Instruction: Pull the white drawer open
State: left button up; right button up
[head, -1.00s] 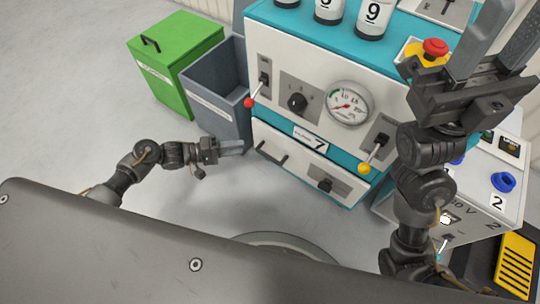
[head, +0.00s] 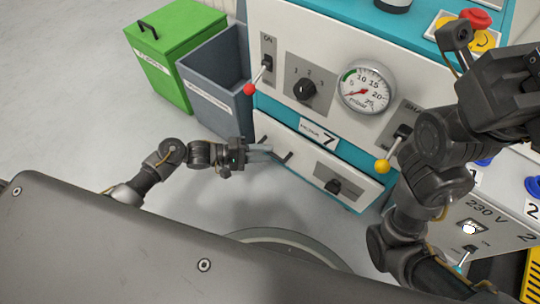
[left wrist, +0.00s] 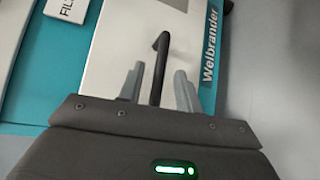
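The white drawer (head: 308,163) is the low front panel of the teal and white cabinet, and it looks shut. Its black bar handle (head: 286,158) is at the panel's left part. My left gripper (head: 268,152) is at this handle. In the left wrist view the fingers of the left gripper (left wrist: 159,88) are open, one on each side of the black handle (left wrist: 162,55). A gap shows on both sides of the handle. The drawer's white face (left wrist: 112,52) lies behind it. My right gripper (head: 505,90) is at the upper right; its fingertips are not visible.
Above the drawer are a red-knobbed lever (head: 249,89), a gauge (head: 365,86) and a yellow-knobbed lever (head: 383,166). A grey bin (head: 212,95) and a green bin (head: 172,45) stand left of the cabinet. The floor (head: 70,115) at left is clear.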

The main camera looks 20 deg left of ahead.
pick_arm(q)
jog(key=shift+b+x, duration=0.35)
jog(key=shift+x, duration=0.8)
grip_shut()
